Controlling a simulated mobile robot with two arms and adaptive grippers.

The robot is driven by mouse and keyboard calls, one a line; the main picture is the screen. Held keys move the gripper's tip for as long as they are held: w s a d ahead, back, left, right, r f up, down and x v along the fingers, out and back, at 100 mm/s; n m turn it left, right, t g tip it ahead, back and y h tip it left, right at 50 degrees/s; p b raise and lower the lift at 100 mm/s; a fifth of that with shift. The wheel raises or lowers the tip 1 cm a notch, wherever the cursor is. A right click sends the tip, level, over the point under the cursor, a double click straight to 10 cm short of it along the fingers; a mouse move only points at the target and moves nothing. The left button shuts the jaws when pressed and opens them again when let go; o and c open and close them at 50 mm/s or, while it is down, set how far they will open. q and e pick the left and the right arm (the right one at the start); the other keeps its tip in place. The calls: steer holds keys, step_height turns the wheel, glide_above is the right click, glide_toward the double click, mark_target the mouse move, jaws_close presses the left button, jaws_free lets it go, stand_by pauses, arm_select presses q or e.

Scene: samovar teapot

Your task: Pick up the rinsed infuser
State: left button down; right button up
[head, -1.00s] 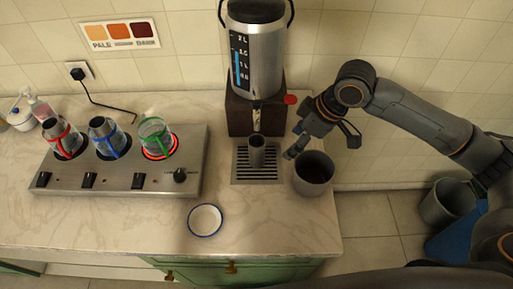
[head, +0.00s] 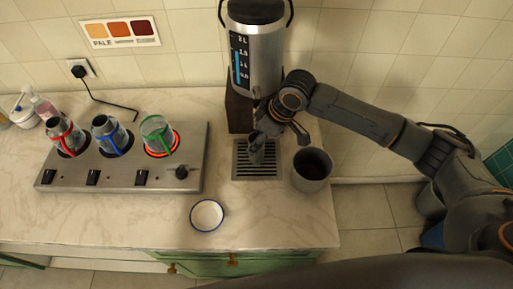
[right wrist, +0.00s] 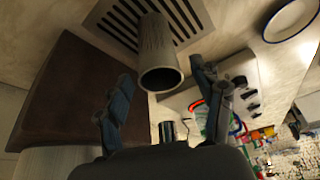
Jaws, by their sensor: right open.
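The infuser, a small grey metal cylinder (head: 256,152), stands on the slotted drip grate (head: 242,172) below the samovar tap. In the right wrist view the infuser (right wrist: 157,50) shows its open dark mouth, just ahead of the fingers and roughly between them. My right gripper (head: 275,136) is at the infuser in the head view and partly covers it. In the right wrist view the right gripper (right wrist: 163,84) is open, with its fingers apart to either side. Contact with the infuser cannot be made out. My left gripper is not in view.
The samovar (head: 254,55) stands behind the grate. A grey pot (head: 312,172) with dark contents stands right of it. A white blue-rimmed dish (head: 207,215) lies in front. A burner panel (head: 60,182) holds three glass vessels, one burner glowing red.

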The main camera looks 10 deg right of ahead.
steer(key=shift+c, duration=0.2)
steer(key=c, duration=1.3)
steer(key=shift+r, duration=0.15)
